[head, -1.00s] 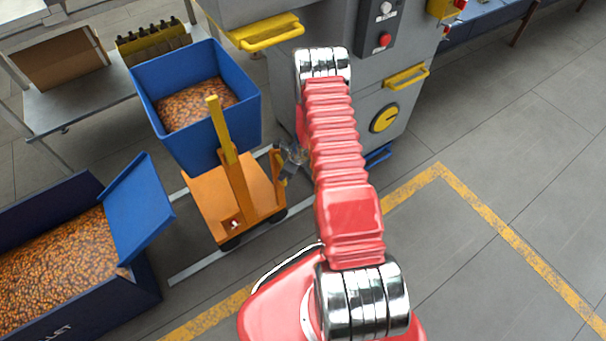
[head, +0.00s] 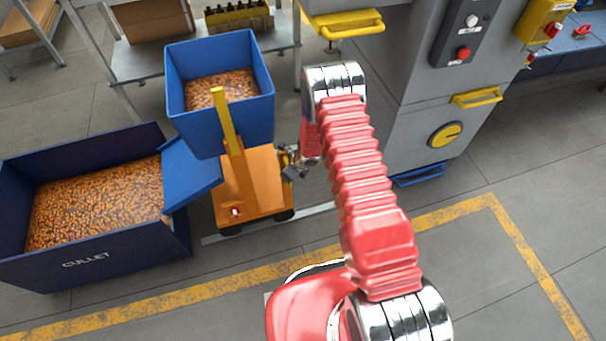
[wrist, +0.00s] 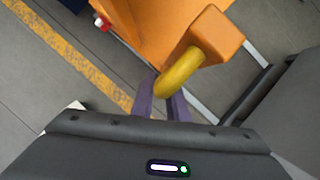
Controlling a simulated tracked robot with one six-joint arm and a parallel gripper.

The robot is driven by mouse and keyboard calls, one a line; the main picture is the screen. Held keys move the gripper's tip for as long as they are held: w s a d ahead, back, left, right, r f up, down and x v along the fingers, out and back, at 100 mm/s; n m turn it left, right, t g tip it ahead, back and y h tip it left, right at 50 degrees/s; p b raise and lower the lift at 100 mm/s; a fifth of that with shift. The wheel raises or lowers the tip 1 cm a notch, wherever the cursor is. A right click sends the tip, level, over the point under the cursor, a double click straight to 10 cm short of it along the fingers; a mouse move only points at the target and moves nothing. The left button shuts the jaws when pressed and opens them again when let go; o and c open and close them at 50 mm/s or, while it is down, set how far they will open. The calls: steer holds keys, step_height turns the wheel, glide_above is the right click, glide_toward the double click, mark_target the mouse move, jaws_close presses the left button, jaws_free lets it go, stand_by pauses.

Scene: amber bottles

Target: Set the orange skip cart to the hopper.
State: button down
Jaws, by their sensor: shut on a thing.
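The orange skip cart (head: 257,184) stands upright on the floor left of my arm in the head view. It carries a blue skip (head: 221,121) of amber glass bits and has a yellow post (head: 228,120). My gripper (head: 292,160) is at the cart's right side, partly hidden by my arm. In the wrist view its purple fingers (wrist: 162,106) are shut on the cart's curved yellow handle (wrist: 180,73). A blue open bin lettered CULLET (head: 90,262), full of amber bits, is left of the cart. Its sloping blue plate (head: 190,175) overlaps the cart's left edge in view; contact is unclear.
Pale floor rails (head: 308,211) run beneath the cart. A grey machine (head: 420,115) with yellow handles stands right of my arm. A bench (head: 145,58) with dark bottles (head: 238,17) is behind. A yellow floor line (head: 165,297) crosses the front; floor at right is clear.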

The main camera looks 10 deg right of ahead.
steer(key=a, duration=0.5)
steer(key=shift+s+a+f, duration=0.1)
steer(key=shift+s+a, duration=0.2)
steer(key=shift+a, duration=0.05)
steer(key=c, duration=1.7)
jaws_free()
steer(key=shift+a, duration=0.1)
steer(key=shift+c, duration=0.2)
steer(key=v, duration=1.3)
steer(key=shift+r, duration=0.35)
